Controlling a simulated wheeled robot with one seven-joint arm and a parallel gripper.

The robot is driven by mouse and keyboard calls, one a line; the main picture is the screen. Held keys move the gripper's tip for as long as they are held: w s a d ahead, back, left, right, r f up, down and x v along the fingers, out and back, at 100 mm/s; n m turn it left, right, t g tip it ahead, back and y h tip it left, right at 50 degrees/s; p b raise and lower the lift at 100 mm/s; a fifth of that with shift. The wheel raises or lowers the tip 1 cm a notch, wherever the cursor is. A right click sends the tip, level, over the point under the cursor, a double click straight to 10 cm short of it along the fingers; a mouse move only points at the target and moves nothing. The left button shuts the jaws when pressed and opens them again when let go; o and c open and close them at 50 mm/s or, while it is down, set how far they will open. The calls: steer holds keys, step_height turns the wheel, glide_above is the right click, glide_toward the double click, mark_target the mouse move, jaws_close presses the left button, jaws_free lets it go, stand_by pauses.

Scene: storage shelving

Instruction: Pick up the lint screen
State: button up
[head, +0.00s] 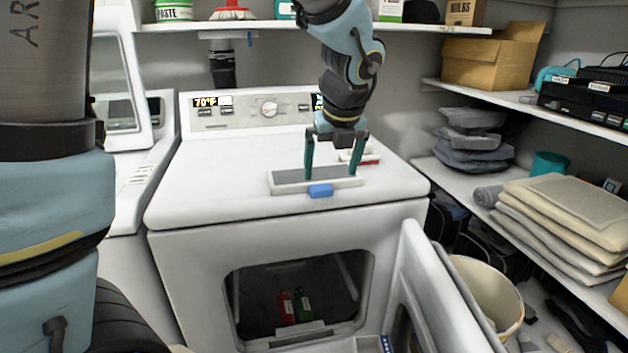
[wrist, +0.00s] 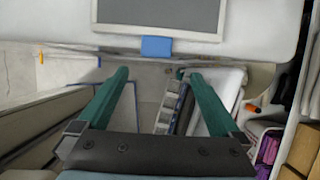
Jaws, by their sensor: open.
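The lint screen (head: 285,183) is a flat white frame with grey mesh and a blue tab (head: 320,191) on its front edge. It lies on top of the white dryer (head: 225,190). In the wrist view the lint screen (wrist: 212,14) shows at the top, cut off by the picture edge, with its blue tab toward me. My gripper (head: 331,176) is open and empty. Its green fingers overlap the screen in the head view. In the wrist view my gripper (wrist: 158,74) has its fingertips below the tab in the picture, apart from the screen.
A small red and white item (head: 370,160) lies behind the screen. The dryer door (head: 440,290) hangs open, with red (head: 286,308) and green (head: 303,306) items inside. Shelves with folded cloths (head: 570,215) stand at right, above a white bin (head: 485,285). The dryer top's left side is clear.

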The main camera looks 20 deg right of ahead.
mark_target(323, 191)
steer(key=shift+w+a+p+x, duration=0.15)
steer(key=shift+p+x, duration=0.1)
steer(key=shift+x, duration=1.45)
steer(key=shift+w+a+p+x, duration=0.1)
steer(key=shift+a+p+x, duration=0.1)
steer(key=shift+x, duration=1.5)
steer(key=shift+r, duration=0.15)
steer(key=shift+c, duration=0.4)
steer(key=c, duration=1.5)
